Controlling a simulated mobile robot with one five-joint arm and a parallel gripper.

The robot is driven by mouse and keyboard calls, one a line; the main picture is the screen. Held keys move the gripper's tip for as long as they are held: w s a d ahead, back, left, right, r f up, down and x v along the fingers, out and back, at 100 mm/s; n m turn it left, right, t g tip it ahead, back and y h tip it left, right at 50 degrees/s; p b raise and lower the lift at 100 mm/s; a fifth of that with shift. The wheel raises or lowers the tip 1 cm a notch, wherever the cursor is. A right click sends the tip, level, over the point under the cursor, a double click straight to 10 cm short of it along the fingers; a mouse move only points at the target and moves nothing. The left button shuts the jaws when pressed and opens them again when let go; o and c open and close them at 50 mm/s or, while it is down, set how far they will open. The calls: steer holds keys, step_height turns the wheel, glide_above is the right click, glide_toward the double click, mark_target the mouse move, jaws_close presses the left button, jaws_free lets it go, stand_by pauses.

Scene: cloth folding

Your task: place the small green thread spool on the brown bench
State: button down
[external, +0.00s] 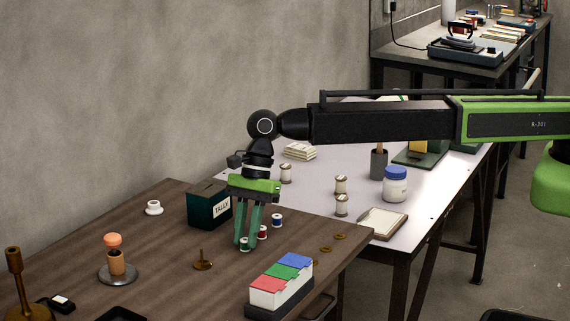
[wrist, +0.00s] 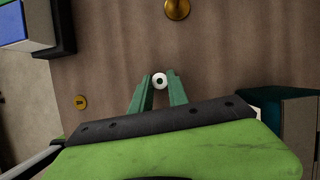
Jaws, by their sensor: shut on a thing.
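My gripper (external: 247,236) points straight down over the brown bench (external: 165,245), its green fingers shut on a small thread spool (external: 245,244). In the wrist view the spool's white round end with a dark hole (wrist: 160,81) shows between the fingertips (wrist: 160,88). The fingers cover most of its side, so its thread colour is hard to make out. The spool is at or just above the bench top; I cannot tell whether it touches. A red spool (external: 262,232) and a blue spool (external: 277,220) stand on the bench close behind, to the right.
A dark green tally box (external: 203,208) stands behind my gripper. A holder with red, green and blue blocks (external: 281,282) is at the front right. A brass piece (external: 203,261) stands left of the fingers. A white table (external: 320,215) with bobbins and a jar (external: 395,187) lies beyond.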

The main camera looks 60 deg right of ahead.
steer(key=c, duration=1.3)
jaws_free()
steer(key=p+v, duration=1.1)
steer(key=v, duration=0.1)
steer(key=shift+r+p, duration=0.2)
steer(key=shift+p, duration=0.1)
